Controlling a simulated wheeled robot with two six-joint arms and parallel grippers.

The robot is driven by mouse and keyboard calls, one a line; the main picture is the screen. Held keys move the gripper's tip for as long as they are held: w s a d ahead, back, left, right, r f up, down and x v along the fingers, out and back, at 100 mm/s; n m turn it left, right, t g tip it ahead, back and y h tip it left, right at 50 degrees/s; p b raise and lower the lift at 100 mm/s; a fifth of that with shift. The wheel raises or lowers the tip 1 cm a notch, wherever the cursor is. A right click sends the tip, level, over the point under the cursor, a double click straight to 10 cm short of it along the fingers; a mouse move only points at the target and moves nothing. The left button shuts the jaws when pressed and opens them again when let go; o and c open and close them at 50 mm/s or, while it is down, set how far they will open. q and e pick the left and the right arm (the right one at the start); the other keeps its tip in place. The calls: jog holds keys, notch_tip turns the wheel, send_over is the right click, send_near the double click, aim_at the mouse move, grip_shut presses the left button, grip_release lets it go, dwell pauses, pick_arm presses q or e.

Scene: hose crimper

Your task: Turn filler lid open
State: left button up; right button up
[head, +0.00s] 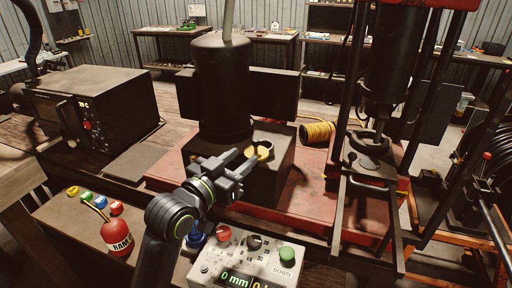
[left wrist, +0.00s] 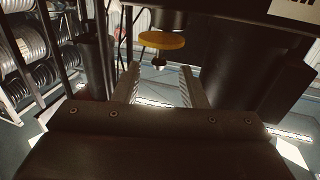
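The filler lid (head: 265,149) is a small yellow cap on top of the dark block below the black cylinder. In the left wrist view it is a yellow disc (left wrist: 162,40) with a dark stem beside it, ahead of the fingertips. My left gripper (head: 246,158) reaches in from the lower left, its fingers close beside the lid. In the left wrist view the two fingers (left wrist: 160,74) are spread apart with nothing clearly between them. Whether a finger touches the lid cannot be told. My right gripper is not in view.
The black cylinder (head: 222,88) stands behind the lid. The press (head: 378,85) rises at right. A control box (head: 248,258) with buttons and a red RAM bottle (head: 118,237) are in front.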

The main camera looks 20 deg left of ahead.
aim_at(255, 147)
pick_arm(q)
jog(key=p+x, duration=0.1)
jog(key=x, duration=0.5)
jog(key=shift+w+d, duration=0.15)
jog(key=shift+w, duration=0.2)
